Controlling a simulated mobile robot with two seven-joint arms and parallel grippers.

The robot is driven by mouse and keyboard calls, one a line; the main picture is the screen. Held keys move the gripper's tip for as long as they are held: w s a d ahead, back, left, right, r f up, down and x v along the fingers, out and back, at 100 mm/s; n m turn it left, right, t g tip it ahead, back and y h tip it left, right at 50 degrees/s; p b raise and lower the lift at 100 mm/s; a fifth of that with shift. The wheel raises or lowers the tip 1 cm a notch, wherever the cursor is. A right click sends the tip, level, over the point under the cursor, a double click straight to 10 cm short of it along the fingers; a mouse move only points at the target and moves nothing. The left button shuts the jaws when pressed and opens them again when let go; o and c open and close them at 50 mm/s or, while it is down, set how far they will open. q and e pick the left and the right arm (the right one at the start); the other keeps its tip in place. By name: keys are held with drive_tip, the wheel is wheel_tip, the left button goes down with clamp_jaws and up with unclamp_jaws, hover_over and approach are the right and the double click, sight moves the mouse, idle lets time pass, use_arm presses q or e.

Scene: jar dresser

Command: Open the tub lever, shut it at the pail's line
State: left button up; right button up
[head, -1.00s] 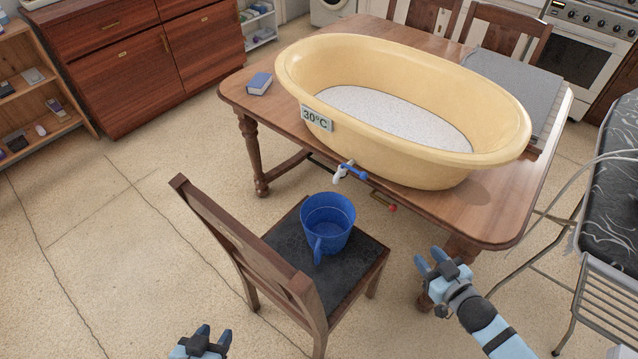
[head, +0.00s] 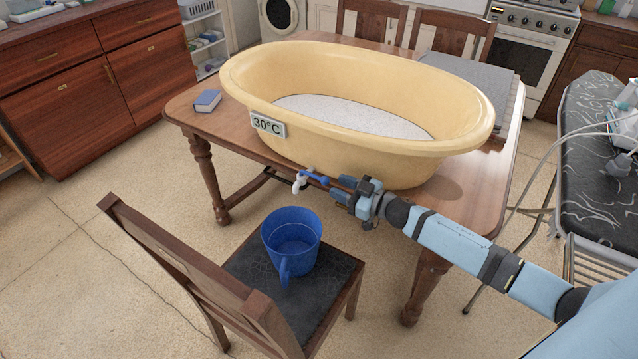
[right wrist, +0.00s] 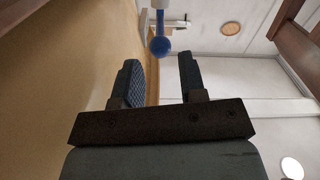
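The cream tub (head: 350,150) stands on the wooden table, with a white tap (head: 299,184) low on its near side. The tap's blue lever (head: 316,177) points right, toward my right gripper. My right gripper (head: 337,188) is open just right of the lever, its fingers apart. In the right wrist view the lever's round blue end (right wrist: 160,46) shows ahead of the gap between the open fingers (right wrist: 162,80), not between them. The blue pail (head: 291,243) stands upright on the chair below the tap; no water shows in it. My left gripper is out of view.
The dark chair seat (head: 252,262) holds the pail, and its wooden back (head: 190,265) rises at the left. A 30°C label (head: 268,125) is on the tub. A blue book (head: 207,101) lies on the table's left end.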

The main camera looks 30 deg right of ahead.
sight(320, 179)
drive_tip(key=b+x, duration=0.1)
drive_tip(key=x, duration=0.5)
drive_tip(key=shift+w+a, duration=0.1)
drive_tip(key=shift+w, duration=0.1)
clamp_jaws()
